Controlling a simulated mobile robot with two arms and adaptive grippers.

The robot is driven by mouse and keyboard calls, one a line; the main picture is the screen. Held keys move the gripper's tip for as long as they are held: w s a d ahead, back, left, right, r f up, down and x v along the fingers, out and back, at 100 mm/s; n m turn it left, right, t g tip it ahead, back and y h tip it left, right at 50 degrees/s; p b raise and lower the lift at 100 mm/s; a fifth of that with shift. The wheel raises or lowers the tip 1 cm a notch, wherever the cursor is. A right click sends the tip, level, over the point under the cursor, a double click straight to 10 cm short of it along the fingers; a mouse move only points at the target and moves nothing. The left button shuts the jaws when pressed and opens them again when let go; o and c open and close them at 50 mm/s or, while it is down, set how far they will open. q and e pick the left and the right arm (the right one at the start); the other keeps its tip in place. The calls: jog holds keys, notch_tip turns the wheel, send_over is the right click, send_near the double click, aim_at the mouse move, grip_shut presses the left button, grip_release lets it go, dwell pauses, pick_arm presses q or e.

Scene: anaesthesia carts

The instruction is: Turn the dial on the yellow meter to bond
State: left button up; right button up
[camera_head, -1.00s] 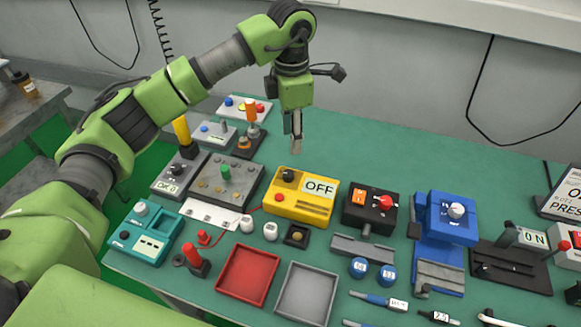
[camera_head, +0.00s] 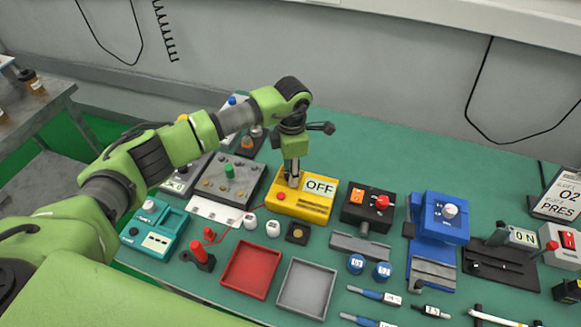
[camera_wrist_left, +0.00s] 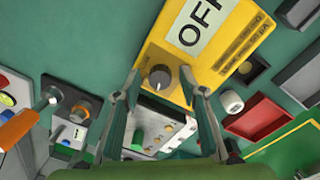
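The yellow meter (camera_head: 312,209) sits in the middle of the green bench, with a white label reading OFF on its top. Its dark round dial (camera_wrist_left: 159,78) shows in the left wrist view near the meter's edge, with a pale pointer mark. My left gripper (camera_head: 293,182) points down over the dial, which it hides in the head view. In the left wrist view its two fingers (camera_wrist_left: 158,90) stand apart on either side of the dial; I cannot tell whether they touch it. My right gripper is not in view.
A grey panel with a green knob (camera_head: 229,171) stands left of the meter. A black box with a red knob (camera_head: 381,202) stands to its right. A red tray (camera_head: 250,270) and a grey tray (camera_head: 307,288) lie in front. The bench behind is clear.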

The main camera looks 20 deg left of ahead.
pick_arm(q)
grip_shut()
jog(key=shift+f+m+b, duration=0.2)
jog(key=shift+m+b, duration=0.2)
jog(key=shift+b, duration=0.35)
jog(key=m+b, duration=0.6)
jog(key=b, duration=0.2)
jog(key=shift+f+m, duration=0.1)
jog(key=shift+m, duration=0.2)
jog(key=m+b, duration=0.2)
jog(key=b, duration=0.1)
jog(key=shift+m+h, duration=0.3)
jog(key=shift+m, duration=0.1)
jog(key=shift+r+m+b, duration=0.25)
jog(key=shift+m+b, duration=0.3)
jog(key=shift+m, duration=0.25)
